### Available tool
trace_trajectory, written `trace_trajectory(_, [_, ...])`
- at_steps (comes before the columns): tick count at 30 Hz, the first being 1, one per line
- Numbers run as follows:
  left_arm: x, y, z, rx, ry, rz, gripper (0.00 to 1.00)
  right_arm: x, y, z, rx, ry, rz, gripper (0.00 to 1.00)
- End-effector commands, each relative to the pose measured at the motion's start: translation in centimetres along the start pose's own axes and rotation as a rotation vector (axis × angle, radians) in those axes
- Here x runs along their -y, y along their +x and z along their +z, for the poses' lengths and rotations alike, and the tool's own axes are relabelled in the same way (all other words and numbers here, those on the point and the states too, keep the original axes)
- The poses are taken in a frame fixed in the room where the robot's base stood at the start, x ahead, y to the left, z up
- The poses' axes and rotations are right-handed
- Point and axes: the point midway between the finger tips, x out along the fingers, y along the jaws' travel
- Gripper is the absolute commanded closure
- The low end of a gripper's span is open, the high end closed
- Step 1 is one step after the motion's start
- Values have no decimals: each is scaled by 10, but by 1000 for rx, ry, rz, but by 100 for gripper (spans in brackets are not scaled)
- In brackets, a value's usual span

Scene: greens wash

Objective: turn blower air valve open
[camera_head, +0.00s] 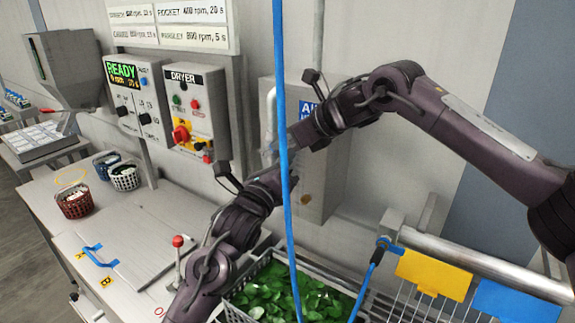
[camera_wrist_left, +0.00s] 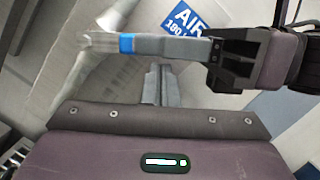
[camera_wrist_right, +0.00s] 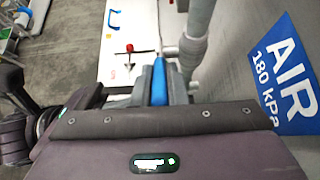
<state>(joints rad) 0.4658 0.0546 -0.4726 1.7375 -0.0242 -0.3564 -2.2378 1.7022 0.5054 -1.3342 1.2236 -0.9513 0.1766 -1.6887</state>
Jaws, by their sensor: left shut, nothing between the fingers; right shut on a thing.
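The blower air valve's lever has a blue grip that shows in the left wrist view (camera_wrist_left: 126,44) and in the right wrist view (camera_wrist_right: 159,82). My right gripper (camera_wrist_right: 160,72) is shut on this lever beside the grey pipe (camera_wrist_right: 196,40). In the left wrist view the lever lies nearly level, its far end by the pipe. My left gripper (camera_wrist_left: 158,72) is shut and empty, a little apart from the lever. In the head view my arms and a blue hose hide most of the valve. A blue AIR sign (camera_wrist_right: 288,80) is beside the pipe.
The dryer panel (camera_head: 190,105) is on the wall left of my arms. A basin of greens (camera_head: 270,298) lies below them. A blue hose (camera_head: 281,80) hangs in front. A red-knobbed lever (camera_head: 178,242) stands on the bench, with several small baskets (camera_head: 76,203) behind.

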Motion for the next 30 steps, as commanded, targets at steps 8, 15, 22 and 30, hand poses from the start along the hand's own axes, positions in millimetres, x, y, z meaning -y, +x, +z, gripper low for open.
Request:
trace_trajectory(8, [1,1,5,2,4,-1,100,1,-2,4,9,-1,-3,100])
trace_trajectory(15, [2,3,16,8,-2,0,100,1,-2,4,8,-1,-3,100])
trace_trajectory(22, [2,3,20,15,-2,0,100,1,-2,2,4,0,-2,74])
trace_trajectory(30, [1,3,18,11,-2,1,100,-1,1,-2,-5,0,3,65])
